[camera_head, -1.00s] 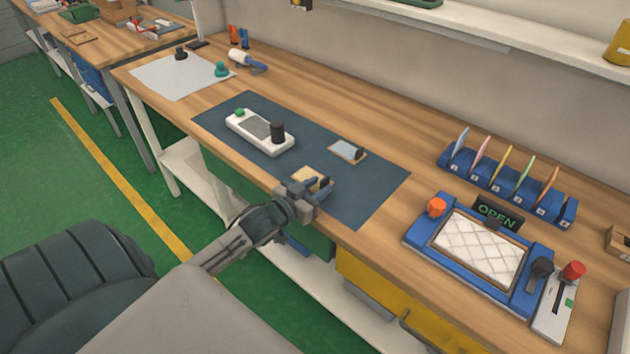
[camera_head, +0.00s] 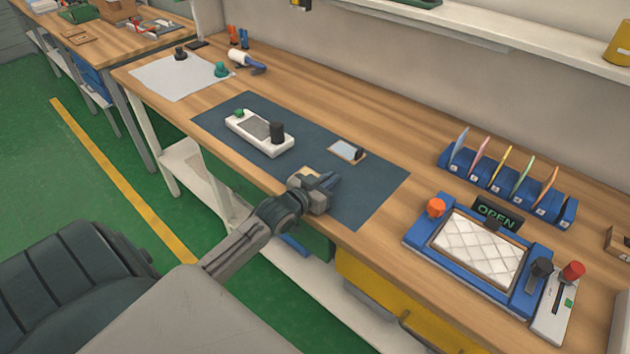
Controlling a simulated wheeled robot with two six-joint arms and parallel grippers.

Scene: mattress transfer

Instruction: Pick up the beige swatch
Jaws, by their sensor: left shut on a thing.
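The beige swatch (camera_head: 308,173) is at the front edge of the dark blue mat (camera_head: 375,195), and only a small part of it shows behind my left gripper. My left gripper (camera_head: 328,182) is over the swatch and shut on it. The gripper hides most of the swatch and the place where the fingers meet it. I cannot tell whether the swatch is touching the mat. My right gripper is not in view.
A light blue swatch (camera_head: 345,149) with a dark knob lies behind on the mat. A white device (camera_head: 250,128) stands to its left. A blue frame with a quilted white pad (camera_head: 478,248) and an OPEN sign is at right, below a blue rack (camera_head: 480,178).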

